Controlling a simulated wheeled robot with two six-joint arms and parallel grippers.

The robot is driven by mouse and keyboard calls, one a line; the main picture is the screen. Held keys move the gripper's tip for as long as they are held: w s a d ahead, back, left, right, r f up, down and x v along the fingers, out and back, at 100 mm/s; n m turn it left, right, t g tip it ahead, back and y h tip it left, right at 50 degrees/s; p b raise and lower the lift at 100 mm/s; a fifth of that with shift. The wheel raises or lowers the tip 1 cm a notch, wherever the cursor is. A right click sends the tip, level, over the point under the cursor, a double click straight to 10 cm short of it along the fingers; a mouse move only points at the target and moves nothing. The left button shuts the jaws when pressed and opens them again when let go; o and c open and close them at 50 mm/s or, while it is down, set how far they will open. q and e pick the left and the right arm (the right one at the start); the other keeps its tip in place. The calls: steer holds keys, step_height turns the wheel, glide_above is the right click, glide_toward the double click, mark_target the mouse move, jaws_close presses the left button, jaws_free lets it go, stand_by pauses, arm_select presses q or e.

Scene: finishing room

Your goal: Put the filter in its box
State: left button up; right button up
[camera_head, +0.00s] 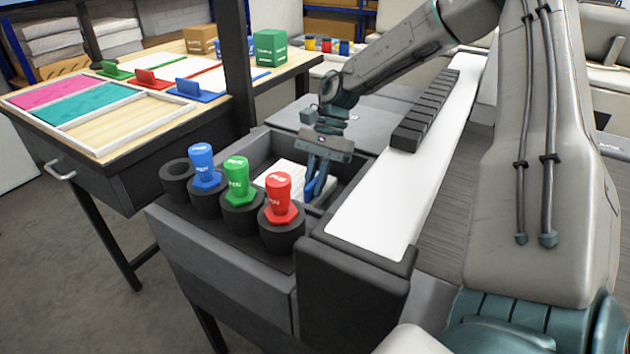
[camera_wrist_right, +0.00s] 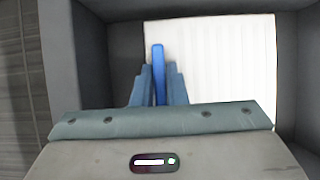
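The filter (camera_head: 280,178) is a white pleated panel lying inside a dark grey open box (camera_head: 258,152). In the right wrist view the filter (camera_wrist_right: 220,70) lies close to the box walls (camera_wrist_right: 297,75), with a gap at the left. My right gripper (camera_head: 315,180) reaches down into the box. In the right wrist view its two blue-grey fingers (camera_wrist_right: 158,85) are shut on an upright blue strip (camera_wrist_right: 158,60) over the filter's left side. The strip looks like the filter's grip tab, but its lower end is hidden. My left gripper is not in view.
Blue (camera_head: 203,165), green (camera_head: 237,178) and red (camera_head: 279,195) knobbed plugs stand in dark holders along the box's near side. A white strip (camera_head: 385,200) with dark blocks (camera_head: 425,110) runs at right. A table (camera_head: 130,125) with coloured panels stands left.

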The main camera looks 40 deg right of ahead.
steer(key=o, duration=0.3)
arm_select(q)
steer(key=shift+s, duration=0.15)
arm_select(e)
steer(key=shift+o, duration=0.2)
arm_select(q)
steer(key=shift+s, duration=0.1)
arm_select(e)
steer(key=shift+r, duration=0.1)
